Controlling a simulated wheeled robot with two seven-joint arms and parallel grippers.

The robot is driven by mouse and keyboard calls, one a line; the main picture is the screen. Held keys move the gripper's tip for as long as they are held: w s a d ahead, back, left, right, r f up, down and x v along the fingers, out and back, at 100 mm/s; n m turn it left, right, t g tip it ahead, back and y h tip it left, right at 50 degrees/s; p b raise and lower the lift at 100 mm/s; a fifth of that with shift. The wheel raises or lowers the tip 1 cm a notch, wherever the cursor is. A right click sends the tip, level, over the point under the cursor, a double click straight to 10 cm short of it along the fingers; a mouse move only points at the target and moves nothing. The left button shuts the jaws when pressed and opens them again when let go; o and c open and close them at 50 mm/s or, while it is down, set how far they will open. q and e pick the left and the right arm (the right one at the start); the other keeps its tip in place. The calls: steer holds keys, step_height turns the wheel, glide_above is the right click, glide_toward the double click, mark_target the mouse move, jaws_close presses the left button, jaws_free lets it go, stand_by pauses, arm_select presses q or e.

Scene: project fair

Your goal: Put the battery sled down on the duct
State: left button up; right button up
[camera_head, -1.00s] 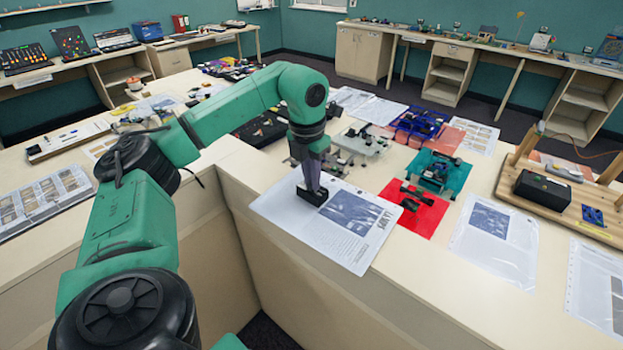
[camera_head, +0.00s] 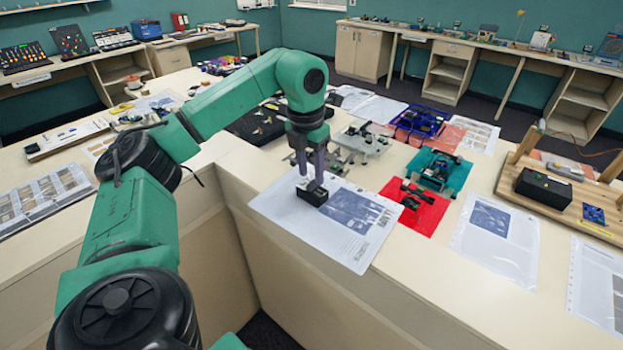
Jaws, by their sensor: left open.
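A small black block, which I take for the battery sled (camera_head: 312,196), sits on a white printed sheet (camera_head: 275,208) at the near edge of the middle table. My left gripper (camera_head: 311,178) points down directly over it. Its two fingers are apart, with their tips at the block's top; whether they touch it I cannot tell. No thing in view is clearly a duct; the block rests on the sheet. My right gripper is not in view.
A wooden stand with a black box (camera_head: 543,188) is at the right. Small wheeled models (camera_head: 362,141) stand close behind the gripper.

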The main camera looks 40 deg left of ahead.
mark_target(310, 185)
arm_select(q)
steer(key=r, duration=0.4)
steer(key=shift+s+d+r+b, duration=0.1)
steer(key=shift+s+r+b, duration=0.1)
steer(key=shift+r+b, duration=0.15)
steer(key=r+p, duration=0.2)
steer(key=r, duration=0.1)
steer(key=r+p, duration=0.1)
steer(key=r, duration=0.1)
steer(key=shift+s, duration=0.35)
steer(key=shift+w+f, duration=0.1)
